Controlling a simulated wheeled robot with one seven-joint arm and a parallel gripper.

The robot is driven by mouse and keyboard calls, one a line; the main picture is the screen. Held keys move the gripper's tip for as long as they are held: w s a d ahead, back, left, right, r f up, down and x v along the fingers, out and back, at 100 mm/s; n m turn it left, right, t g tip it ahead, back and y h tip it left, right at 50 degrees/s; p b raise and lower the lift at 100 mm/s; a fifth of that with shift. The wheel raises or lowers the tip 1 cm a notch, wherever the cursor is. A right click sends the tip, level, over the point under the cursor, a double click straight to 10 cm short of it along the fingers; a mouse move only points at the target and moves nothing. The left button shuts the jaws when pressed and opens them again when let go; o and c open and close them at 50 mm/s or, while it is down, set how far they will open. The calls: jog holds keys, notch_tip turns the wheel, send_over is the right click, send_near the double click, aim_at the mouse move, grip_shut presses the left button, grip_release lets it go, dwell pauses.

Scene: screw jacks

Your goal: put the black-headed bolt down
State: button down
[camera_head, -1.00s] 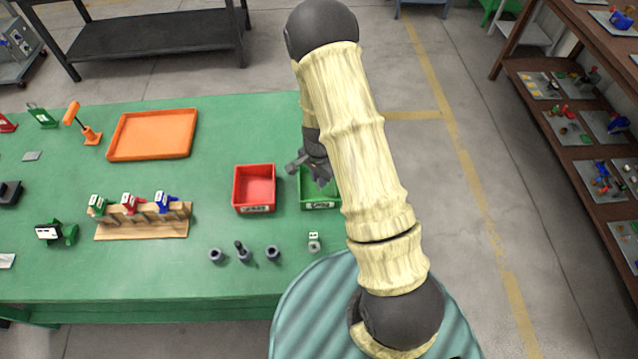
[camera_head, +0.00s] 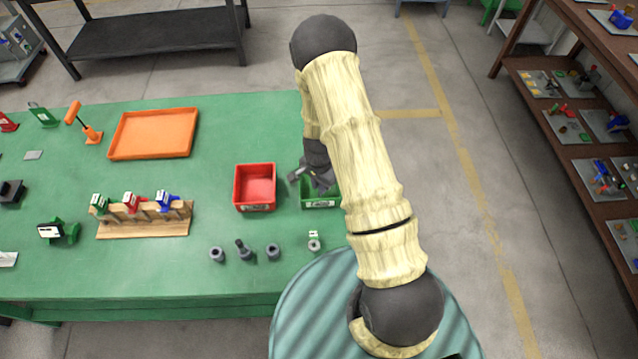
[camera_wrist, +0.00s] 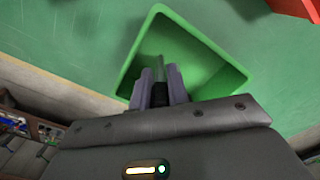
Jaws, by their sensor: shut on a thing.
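In the wrist view, my gripper (camera_wrist: 160,90) is shut on the black-headed bolt (camera_wrist: 159,70). The bolt's grey shank points away from the wrist, and its dark head sits between the two fingers. The green bin (camera_wrist: 213,41) lies beyond the fingertips, and the bolt shows against its inside. In the head view, my gripper (camera_head: 322,184) is at the green bin (camera_head: 321,204), partly hidden by my arm. The bolt cannot be made out there. I cannot tell how far it is above the bin's floor.
A red bin (camera_head: 255,187) stands just left of the green bin. In front are several grey parts, including a dark upright one (camera_head: 244,251) and a small white-topped one (camera_head: 314,241). A wooden rack (camera_head: 143,228) and orange tray (camera_head: 153,134) stand farther left.

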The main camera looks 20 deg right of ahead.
jog(key=c, duration=1.4)
grip_release()
jog(key=shift+f, duration=0.1)
jog(key=shift+o, duration=0.2)
notch_tip(320, 180, up, 11)
jog(key=shift+f+b, duration=0.1)
jog(key=shift+b, duration=0.95)
jog(key=shift+r, duration=0.75)
